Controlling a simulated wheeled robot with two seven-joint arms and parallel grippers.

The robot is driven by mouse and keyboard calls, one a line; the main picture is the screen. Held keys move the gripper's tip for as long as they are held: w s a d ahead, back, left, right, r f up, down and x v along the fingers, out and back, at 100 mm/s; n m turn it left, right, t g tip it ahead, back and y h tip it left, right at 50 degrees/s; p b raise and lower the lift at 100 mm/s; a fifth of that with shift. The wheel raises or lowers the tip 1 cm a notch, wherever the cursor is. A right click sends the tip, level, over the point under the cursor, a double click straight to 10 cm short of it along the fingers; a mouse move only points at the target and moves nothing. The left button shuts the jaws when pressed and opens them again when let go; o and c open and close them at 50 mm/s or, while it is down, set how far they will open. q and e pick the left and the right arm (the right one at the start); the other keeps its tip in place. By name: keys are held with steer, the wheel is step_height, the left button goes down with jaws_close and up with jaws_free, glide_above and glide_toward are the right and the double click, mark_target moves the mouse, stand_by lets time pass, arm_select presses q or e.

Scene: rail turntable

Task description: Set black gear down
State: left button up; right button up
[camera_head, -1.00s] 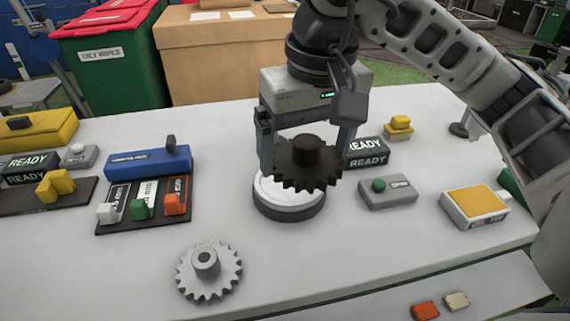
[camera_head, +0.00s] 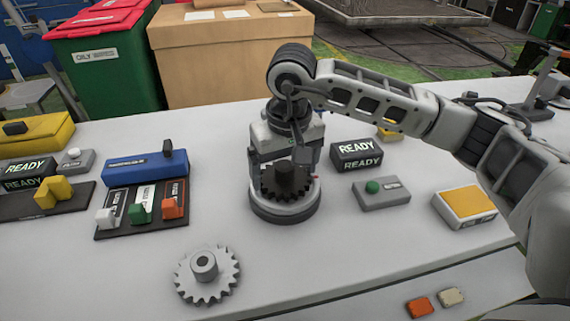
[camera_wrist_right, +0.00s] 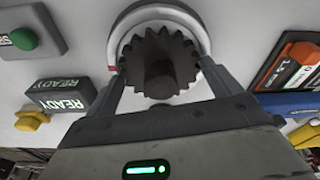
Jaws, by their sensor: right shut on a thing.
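The black gear (camera_head: 286,190) is between the fingers of my right gripper (camera_head: 284,181), directly over the round turntable (camera_head: 285,216) with its pale top and dark base. My right gripper (camera_wrist_right: 160,72) is shut on the gear, one finger on each side. The gear looks level and very low; I cannot tell whether it touches the turntable. My left gripper is not in view.
A grey gear (camera_head: 207,275) lies at the front of the table. Left of the turntable are a blue box (camera_head: 146,168) and a switch panel (camera_head: 143,208). Right of it are a READY sign (camera_head: 357,155), a green-button box (camera_head: 382,192) and a yellow-topped box (camera_head: 465,205).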

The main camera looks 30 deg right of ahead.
mark_target(289, 171)
steer(key=shift+f+b, duration=0.2)
steer(key=shift+b, duration=0.1)
steer(key=o, duration=1.1)
steer(key=shift+r, duration=0.1)
steer(key=shift+r+p, duration=0.25)
steer(key=shift+p, duration=0.15)
steer(key=shift+r, duration=0.4)
steer(key=r, duration=0.3)
steer(key=s+r, duration=0.1)
steer(key=r, duration=0.3)
steer(key=r+b, duration=0.1)
steer(key=r, duration=0.3)
steer(key=shift+s, duration=0.25)
steer(key=shift+f, duration=0.1)
